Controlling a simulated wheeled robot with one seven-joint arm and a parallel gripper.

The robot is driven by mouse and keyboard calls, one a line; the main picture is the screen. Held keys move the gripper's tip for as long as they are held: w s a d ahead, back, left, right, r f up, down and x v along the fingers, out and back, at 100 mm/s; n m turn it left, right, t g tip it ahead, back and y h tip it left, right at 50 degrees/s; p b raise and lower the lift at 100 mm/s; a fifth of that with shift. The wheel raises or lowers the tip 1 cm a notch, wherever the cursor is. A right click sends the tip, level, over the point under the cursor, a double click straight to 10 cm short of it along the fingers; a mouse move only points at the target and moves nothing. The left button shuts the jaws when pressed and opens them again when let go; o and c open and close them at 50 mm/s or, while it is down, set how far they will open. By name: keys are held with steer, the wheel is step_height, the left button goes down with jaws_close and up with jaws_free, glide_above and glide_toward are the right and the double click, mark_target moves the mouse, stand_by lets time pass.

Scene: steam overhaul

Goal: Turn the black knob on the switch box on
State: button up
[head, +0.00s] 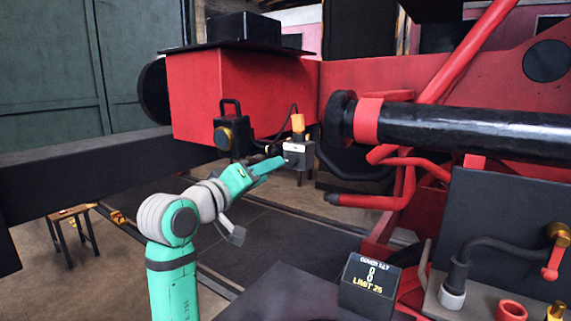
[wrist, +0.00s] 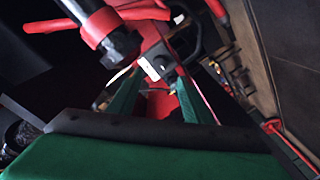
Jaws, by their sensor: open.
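The switch box (head: 299,151) is a small grey box with an orange-yellow part on top, standing beyond my arm in the head view. In the wrist view a light grey box (wrist: 153,69), which looks like the same one, sits between my fingertips, with a small dark spot on its face. The black knob is too small and partly covered by my gripper to make out its position. My gripper (head: 283,162) reaches toward the front of the box. In the wrist view the two green fingers of my gripper (wrist: 158,76) are apart. Contact cannot be told.
A black cylinder with a red collar (head: 450,125) and red pipes (head: 385,195) lie to the right. A dark sign block (head: 370,286) stands in front at lower right.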

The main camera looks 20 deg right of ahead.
mark_target(290, 161)
steer(key=x, duration=0.8)
steer(key=shift+w+a, duration=0.1)
steer(key=shift+w, duration=0.05)
steer(key=shift+w+d, duration=0.1)
steer(key=shift+d, duration=0.6)
steer(key=shift+a, duration=0.2)
steer(key=c, duration=1.1)
